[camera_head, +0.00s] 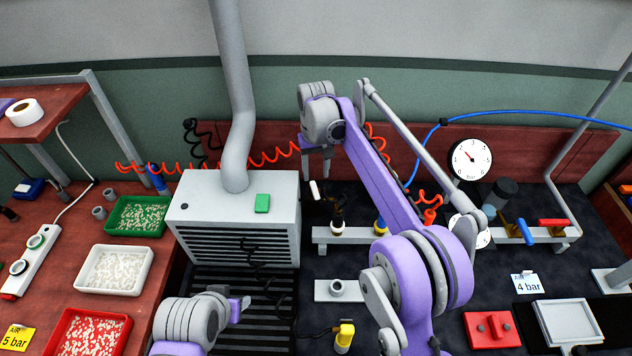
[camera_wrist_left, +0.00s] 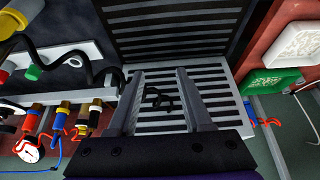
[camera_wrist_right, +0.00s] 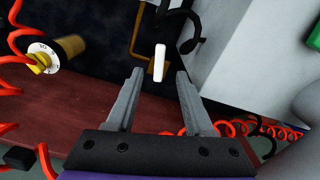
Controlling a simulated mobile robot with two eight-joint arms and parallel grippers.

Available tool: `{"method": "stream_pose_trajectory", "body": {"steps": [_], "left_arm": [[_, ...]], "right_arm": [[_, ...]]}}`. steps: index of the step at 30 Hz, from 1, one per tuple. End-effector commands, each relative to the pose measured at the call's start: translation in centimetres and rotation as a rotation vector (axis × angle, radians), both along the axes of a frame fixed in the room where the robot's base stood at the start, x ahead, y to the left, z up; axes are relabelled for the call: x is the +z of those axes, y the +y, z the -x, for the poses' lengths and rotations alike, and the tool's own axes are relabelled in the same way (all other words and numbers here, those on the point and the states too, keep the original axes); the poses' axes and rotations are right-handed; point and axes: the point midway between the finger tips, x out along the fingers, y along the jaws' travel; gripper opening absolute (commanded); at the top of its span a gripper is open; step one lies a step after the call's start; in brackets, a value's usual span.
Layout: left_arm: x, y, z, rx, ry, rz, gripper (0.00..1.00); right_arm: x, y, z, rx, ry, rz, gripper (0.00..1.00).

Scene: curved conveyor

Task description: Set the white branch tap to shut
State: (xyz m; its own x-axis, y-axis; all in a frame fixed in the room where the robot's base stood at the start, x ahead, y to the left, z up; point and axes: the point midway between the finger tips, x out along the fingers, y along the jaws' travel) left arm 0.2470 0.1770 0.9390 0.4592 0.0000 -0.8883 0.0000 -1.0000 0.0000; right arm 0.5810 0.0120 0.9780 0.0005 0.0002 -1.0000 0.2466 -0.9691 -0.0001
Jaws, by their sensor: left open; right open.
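The white branch tap (camera_head: 314,190) is at the left end of the grey manifold rail; its white handle looks short and nearly upright in the head view. In the right wrist view the handle (camera_wrist_right: 159,62) stands as a narrow upright bar between the fingertips in the picture. My right gripper (camera_head: 316,170) is open, pointing down just above the handle; I cannot tell if either finger touches it. My left gripper (camera_wrist_left: 160,75) is open and empty over the grey slatted unit, far from the tap; its fingers are mostly hidden in the head view.
The manifold rail (camera_head: 350,236) also carries a yellow dial (camera_wrist_right: 40,58), a blue handle (camera_head: 526,232) and a red handle (camera_head: 553,222). A gauge (camera_head: 471,159) is behind it. The slatted grey unit (camera_head: 240,208) stands close left of the tap. Red coiled hoses hang behind my right gripper.

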Motion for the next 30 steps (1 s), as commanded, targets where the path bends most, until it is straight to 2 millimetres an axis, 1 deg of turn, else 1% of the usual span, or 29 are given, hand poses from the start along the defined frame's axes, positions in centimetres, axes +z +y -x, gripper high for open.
{"method": "stream_pose_trajectory", "body": {"steps": [1, 3, 6, 9, 15, 16, 20, 21, 23, 24, 26, 30], "left_arm": [[0.2, 0.0, -0.1, 0.000, -0.001, 0.000, 0.50], [0.3, 0.0, -0.1, 0.000, -0.002, 0.000, 0.50], [0.4, 0.0, -0.1, 0.000, -0.003, 0.000, 0.50], [0.4, 0.0, -0.1, 0.000, -0.003, 0.000, 0.50], [0.4, 0.0, -0.1, 0.000, -0.003, 0.000, 0.50], [0.4, 0.0, -0.1, 0.000, -0.003, 0.000, 0.48], [0.4, 0.0, -0.1, 0.000, -0.003, 0.000, 0.25], [0.4, 0.0, -0.1, 0.000, -0.003, 0.000, 0.18], [0.4, 0.0, -0.1, 0.000, -0.003, 0.000, 0.07], [0.4, 0.0, -0.1, 0.000, -0.003, 0.000, 0.00], [0.4, 0.0, -0.1, 0.000, -0.003, 0.000, 0.00], [0.4, 0.0, -0.1, 0.000, -0.003, 0.000, 0.00]], "right_arm": [[0.9, 0.0, 0.0, 0.000, 0.000, 0.000, 0.53], [1.8, 0.0, 0.0, 0.000, 0.000, 0.000, 0.53], [2.6, 0.0, 0.0, 0.000, 0.000, 0.000, 0.53], [2.9, 0.0, 0.0, 0.000, 0.000, 0.000, 0.53], [2.9, 0.0, 0.0, 0.000, 0.000, 0.000, 0.53], [2.9, 0.0, 0.0, 0.000, 0.000, 0.000, 0.53], [3.1, -0.3, 0.3, -0.003, -0.005, -0.001, 0.53], [3.4, -0.7, 0.5, -0.006, -0.009, -0.003, 0.53], [3.9, -1.5, 1.1, -0.014, -0.023, -0.007, 0.53], [4.4, -2.3, 1.7, -0.022, -0.036, -0.010, 0.53], [5.2, -3.7, 2.9, -0.036, -0.060, -0.017, 0.53], [6.6, -7.2, 6.7, -0.071, -0.126, -0.032, 0.53]]}}
